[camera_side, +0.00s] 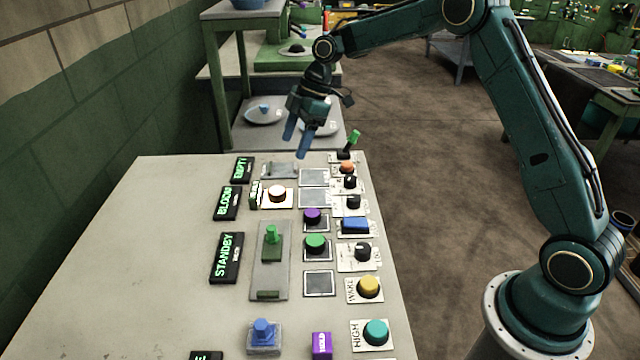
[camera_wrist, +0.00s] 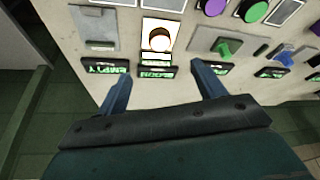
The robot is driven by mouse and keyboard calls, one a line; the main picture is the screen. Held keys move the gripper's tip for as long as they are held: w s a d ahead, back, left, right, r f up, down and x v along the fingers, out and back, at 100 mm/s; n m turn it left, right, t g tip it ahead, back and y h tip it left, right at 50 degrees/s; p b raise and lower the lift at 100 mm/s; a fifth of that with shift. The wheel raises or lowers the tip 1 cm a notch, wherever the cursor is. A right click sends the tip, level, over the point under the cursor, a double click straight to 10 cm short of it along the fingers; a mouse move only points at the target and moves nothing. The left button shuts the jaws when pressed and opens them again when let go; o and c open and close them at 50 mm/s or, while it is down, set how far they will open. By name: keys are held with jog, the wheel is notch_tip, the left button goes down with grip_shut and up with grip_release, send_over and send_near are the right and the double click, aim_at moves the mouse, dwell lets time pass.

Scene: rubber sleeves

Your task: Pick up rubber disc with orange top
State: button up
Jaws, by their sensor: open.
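A small orange-topped round piece (camera_side: 347,167) sits on a labelled plate at the far right of the panel in the side view. I cannot tell whether it is a loose rubber disc or a fixed button. It does not show in the wrist view. My gripper (camera_side: 295,142) is open and empty, in the air near the panel's far edge, to the left of the orange piece in the side view. In the wrist view its two blue fingers (camera_wrist: 160,70) are spread wide, with nothing between them.
A purple-topped disc (camera_side: 313,215) and a green-topped disc (camera_side: 316,242) sit on dark squares. A lit button (camera_side: 277,193), a green lever (camera_side: 352,138) and several knobs stand up from the panel. The panel's left side (camera_side: 120,270) is clear. A green wall is at left.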

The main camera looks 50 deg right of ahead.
send_over(277, 190)
jog(key=s+d, duration=0.1)
jog(key=d, duration=0.1)
jog(key=shift+d+f, duration=0.15)
jog(key=shift+f, duration=3.5)
jog(key=shift+x, duration=2.55)
jog(key=shift+s, duration=0.1)
jog(key=shift+c, duration=0.2)
jog(key=c, duration=1.1)
jog(key=shift+r, duration=0.1)
notch_tip(277, 190, up, 20)
